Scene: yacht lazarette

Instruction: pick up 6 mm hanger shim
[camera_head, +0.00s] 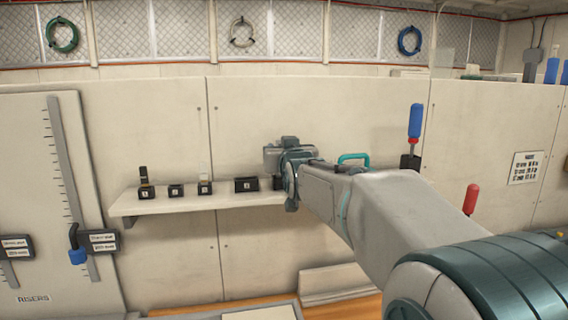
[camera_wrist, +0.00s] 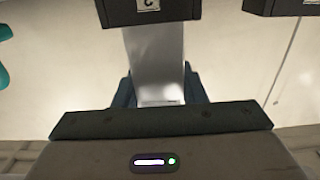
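In the wrist view a pale silver plate (camera_wrist: 155,60), likely the shim, runs from a black labelled block (camera_wrist: 150,10) at the top edge down between the two dark fingers of my gripper (camera_wrist: 160,88). The fingers lie close along both sides of the plate; whether they press on it I cannot tell. The mark on the block's label is too small to read surely. In the head view my gripper (camera_head: 284,160) is over the right end of a pale wall shelf (camera_head: 150,207), hiding the plate and most of a black block (camera_head: 279,183) there.
Several black labelled blocks stand along the shelf to the left; one holds a dark upright piece (camera_head: 143,174), another a pale one (camera_head: 204,170). A second black block (camera_wrist: 283,7) shows top right in the wrist view. A teal handle (camera_head: 353,157) and blue-handled tool (camera_head: 415,120) are to the right.

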